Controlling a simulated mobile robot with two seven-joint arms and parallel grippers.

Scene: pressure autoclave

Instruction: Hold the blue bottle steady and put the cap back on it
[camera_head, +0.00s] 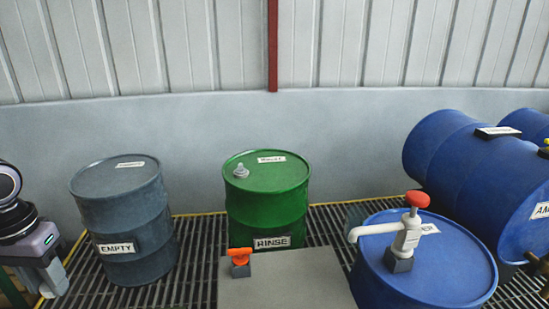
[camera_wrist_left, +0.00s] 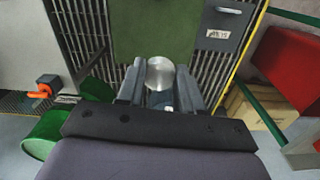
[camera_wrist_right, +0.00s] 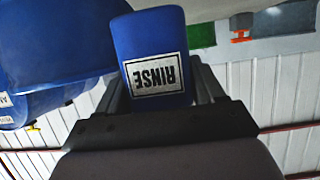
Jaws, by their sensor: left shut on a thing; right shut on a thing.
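The blue bottle (camera_wrist_right: 150,35) shows in the right wrist view, with a white RINSE label that reads upside down there. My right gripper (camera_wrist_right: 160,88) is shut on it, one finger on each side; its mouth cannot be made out. In the left wrist view, a round silver-grey piece, seemingly the cap (camera_wrist_left: 160,72), sits between the fingers of my left gripper (camera_wrist_left: 160,84), which is shut on it. In the head view my left gripper (camera_head: 52,281) is at the lower left edge, and neither bottle nor cap can be made out.
A grey EMPTY drum (camera_head: 120,220), a green RINSE drum (camera_head: 266,205) and a blue drum with a pump (camera_head: 425,265) stand on the grating. An orange-handled valve (camera_head: 240,258) is at a grey surface (camera_head: 290,285). Blue drums (camera_head: 470,160) lie at right.

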